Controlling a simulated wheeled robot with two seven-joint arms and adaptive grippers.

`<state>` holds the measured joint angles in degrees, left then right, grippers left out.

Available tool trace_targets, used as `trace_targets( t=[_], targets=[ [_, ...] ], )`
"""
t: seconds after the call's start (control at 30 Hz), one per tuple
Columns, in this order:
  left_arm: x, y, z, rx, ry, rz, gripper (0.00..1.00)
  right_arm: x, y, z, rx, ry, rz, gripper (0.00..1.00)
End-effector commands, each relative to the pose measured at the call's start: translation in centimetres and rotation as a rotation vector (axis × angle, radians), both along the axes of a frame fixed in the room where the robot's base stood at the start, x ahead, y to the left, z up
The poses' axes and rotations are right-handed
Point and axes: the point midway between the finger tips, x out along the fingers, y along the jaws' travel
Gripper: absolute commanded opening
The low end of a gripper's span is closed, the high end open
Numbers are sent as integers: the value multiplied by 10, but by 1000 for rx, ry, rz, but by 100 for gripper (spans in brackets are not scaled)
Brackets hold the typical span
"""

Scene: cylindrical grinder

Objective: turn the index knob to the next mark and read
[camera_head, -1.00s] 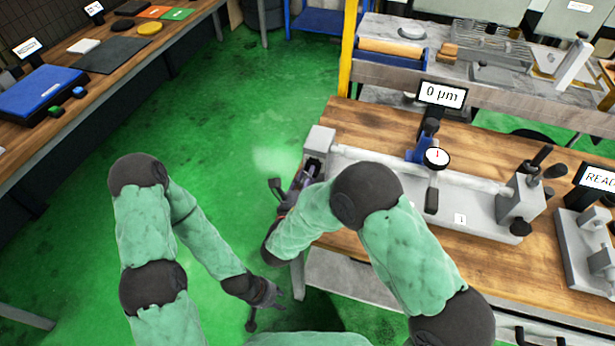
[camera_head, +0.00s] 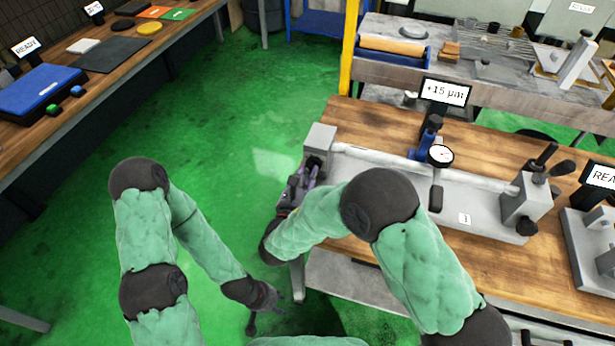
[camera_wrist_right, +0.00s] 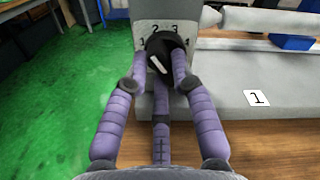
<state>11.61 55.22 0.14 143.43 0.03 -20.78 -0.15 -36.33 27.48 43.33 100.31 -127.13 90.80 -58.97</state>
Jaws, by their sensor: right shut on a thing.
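The black index knob (camera_wrist_right: 158,44) with a white pointer line sits on the grey headstock (camera_wrist_right: 148,10) in the right wrist view. The marks 1, 2 and 3 show around its top. I cannot tell which mark the pointer meets. My right gripper (camera_wrist_right: 157,68) is shut on the knob, its purple fingers on both sides; it also shows in the head view (camera_head: 302,182). The display (camera_head: 445,92) reads +15 µm above the dial gauge (camera_head: 440,155), whose needle is too small to read. My left gripper (camera_head: 266,306) hangs low, open and empty, away from the bench.
The grinder bed (camera_head: 400,185) with a label 1 lies along the wooden bench (camera_head: 375,122). The tailstock (camera_head: 525,200) with black levers stands at its right end. Another bench (camera_head: 25,125) with a blue case is at left. Green floor (camera_head: 240,110) between is clear.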

Motion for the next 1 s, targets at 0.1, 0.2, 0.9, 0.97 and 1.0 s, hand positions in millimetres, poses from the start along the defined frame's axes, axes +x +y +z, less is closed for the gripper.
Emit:
trace_targets(
  t=[0.1, 0.2, 0.9, 0.97, 1.0],
  targets=[
    [0, 0, -5, 0, 0, 0, 40, -1, 0, -2, 63, -17, 1, 0],
    [0, 0, -7, 0, 0, 0, 40, 0, 0, -2, 105, -31, 1, 0],
    [0, 0, -10, 0, 0, 0, 40, -1, 0, -1, 169, -49, 1, 28],
    [0, 0, -10, 0, 0, 0, 40, -1, 0, -1, 169, -49, 1, 45],
    [0, 0, -10, 0, 0, 0, 40, -1, 0, -1, 169, -51, 1, 49]
  ],
)
